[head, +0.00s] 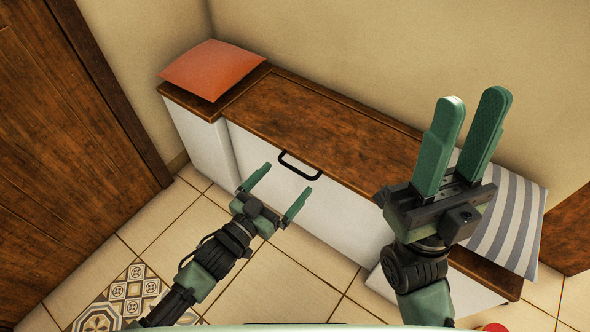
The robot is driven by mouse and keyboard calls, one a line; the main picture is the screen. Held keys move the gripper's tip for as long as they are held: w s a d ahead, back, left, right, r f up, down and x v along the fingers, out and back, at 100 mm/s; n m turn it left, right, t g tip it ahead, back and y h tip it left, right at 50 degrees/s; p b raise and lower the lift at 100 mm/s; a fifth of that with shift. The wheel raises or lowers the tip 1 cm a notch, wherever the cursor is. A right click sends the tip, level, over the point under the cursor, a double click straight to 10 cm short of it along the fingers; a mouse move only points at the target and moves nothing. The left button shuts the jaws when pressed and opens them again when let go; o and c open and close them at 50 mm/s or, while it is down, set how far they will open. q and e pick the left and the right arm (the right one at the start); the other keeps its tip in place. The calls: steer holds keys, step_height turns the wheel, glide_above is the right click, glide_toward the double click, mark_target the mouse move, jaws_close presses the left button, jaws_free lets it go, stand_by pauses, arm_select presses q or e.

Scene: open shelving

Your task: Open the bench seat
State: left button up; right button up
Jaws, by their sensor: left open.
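The bench (211,151) stands against the back wall, with white sides and a brown wooden top. Its seat panel (310,125) lies flat and looks closed.
An orange cushion (212,68) lies on the bench's left end. A grey-striped cushion (507,222) is at the right end, partly behind my right arm. A brown wooden door (60,130) is at the left. Tiled floor (291,283) lies clear before the bench.

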mark_target(294, 170)
arm_select(q)
steer(key=b+x, duration=0.1)
steer(key=x, duration=0.4)
steer(key=shift+w+d, duration=0.1)
steer(key=shift+w, duration=0.05)
steer(key=c, duration=1.9)
steer(key=shift+r, duration=0.1)
